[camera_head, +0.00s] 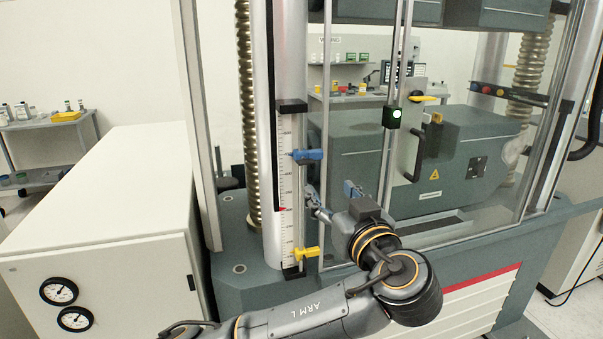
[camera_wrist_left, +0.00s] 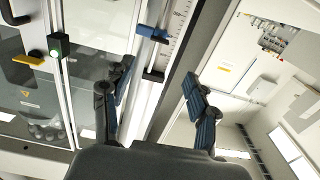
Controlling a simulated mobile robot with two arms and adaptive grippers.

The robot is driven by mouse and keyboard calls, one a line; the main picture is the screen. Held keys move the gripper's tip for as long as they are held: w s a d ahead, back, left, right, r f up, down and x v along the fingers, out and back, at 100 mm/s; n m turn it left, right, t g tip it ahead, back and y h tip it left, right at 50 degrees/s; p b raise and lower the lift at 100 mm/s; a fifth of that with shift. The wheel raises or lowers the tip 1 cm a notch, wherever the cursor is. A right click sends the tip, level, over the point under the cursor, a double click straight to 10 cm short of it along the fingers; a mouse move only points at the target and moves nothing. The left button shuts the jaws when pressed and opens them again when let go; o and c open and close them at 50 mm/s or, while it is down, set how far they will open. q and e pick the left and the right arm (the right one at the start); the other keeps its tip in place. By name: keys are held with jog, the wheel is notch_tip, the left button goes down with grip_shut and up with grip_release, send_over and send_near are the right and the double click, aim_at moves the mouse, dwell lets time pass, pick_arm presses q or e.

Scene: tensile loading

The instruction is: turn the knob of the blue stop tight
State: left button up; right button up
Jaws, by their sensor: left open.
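The blue stop (camera_head: 307,155) is clamped on the scale column, at mid height in the head view. It also shows near the top of the left wrist view (camera_wrist_left: 152,33). Its knob is too small to make out clearly from the body. My left gripper (camera_head: 332,193) is open and empty, below the blue stop and apart from it. In the left wrist view, the two blue-padded fingers (camera_wrist_left: 158,82) are spread wide, with the stop beyond them. My right gripper is in neither view.
A yellow stop (camera_head: 307,252) sits lower on the same scale (camera_head: 286,232). A glazed door with a green-lit black box (camera_head: 392,116) stands to the right. A white cabinet (camera_head: 110,225) with gauges is at left. A ribbed screw column (camera_head: 247,110) stands behind the scale.

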aim_at(307, 164)
pick_arm(q)
jog(key=p+x, duration=0.3)
jog(key=x, duration=0.8)
jog(key=shift+w, duration=0.25)
jog(key=shift+w+a+f, duration=0.1)
jog(key=shift+w+a, duration=0.2)
jog(key=shift+w, duration=0.3)
jog(key=c, duration=1.1)
jog(key=shift+c, duration=0.2)
